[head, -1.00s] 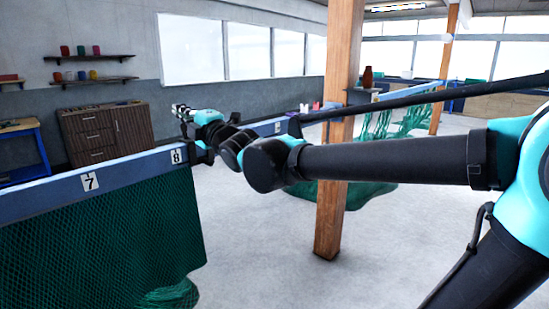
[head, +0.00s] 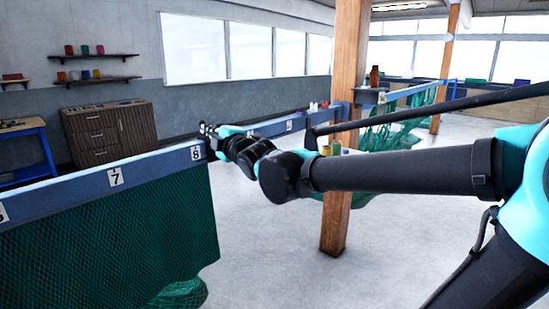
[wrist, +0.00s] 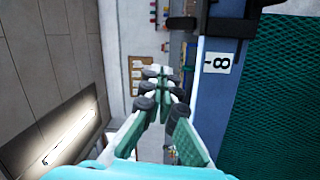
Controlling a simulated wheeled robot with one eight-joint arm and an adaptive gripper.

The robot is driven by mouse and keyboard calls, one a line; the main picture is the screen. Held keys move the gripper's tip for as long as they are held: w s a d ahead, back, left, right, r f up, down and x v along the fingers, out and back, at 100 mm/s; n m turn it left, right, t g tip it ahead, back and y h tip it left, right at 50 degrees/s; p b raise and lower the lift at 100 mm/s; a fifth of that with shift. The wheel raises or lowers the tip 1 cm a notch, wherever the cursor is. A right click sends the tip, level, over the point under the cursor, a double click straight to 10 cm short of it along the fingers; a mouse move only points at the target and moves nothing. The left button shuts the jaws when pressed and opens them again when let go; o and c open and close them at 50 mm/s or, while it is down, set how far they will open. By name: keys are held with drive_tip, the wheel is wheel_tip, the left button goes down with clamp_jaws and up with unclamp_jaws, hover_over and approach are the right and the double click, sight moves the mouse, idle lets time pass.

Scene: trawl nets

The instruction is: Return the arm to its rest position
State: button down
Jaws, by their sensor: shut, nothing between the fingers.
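My arm reaches leftward across the head view, with my gripper (head: 207,130) at its far end, small and partly hidden by my own wrist. The gripper is close to the blue rail (head: 150,163), near the number 8 plate (head: 196,153). In the wrist view my gripper (wrist: 162,72) has its fingers brought together with nothing between them. The same number 8 plate (wrist: 218,62) shows beside the fingers on the blue rail (wrist: 209,110), with green netting (wrist: 275,100) to the right. I cannot tell the exact gap between gripper and rail.
Green netting (head: 120,240) hangs from the rail at the left. A wooden post (head: 346,80) stands behind my arm. A brown cabinet (head: 108,135) and a blue table (head: 25,150) are against the wall. The floor (head: 270,255) in front of the post is clear.

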drive_tip(key=d+f+m+g+h, duration=0.3)
drive_tip(key=d+f+m+h, duration=0.8)
drive_tip(key=d+f, duration=1.3)
drive_tip(key=s+d+f+m+g, duration=0.3)
drive_tip(key=s+d+f+m, duration=0.3)
drive_tip(key=s+f, duration=0.3)
drive_tip(key=s+d+f+m+g+h, duration=0.1)
drive_tip(key=s+d+f+m+g, duration=0.3)
drive_tip(key=s+d+f+m, duration=0.2)
drive_tip(key=s+d+f, duration=0.2)
drive_tip(key=s+f, duration=0.1)
drive_tip(key=shift+s+m, duration=0.2)
drive_tip(key=shift+m, duration=0.2)
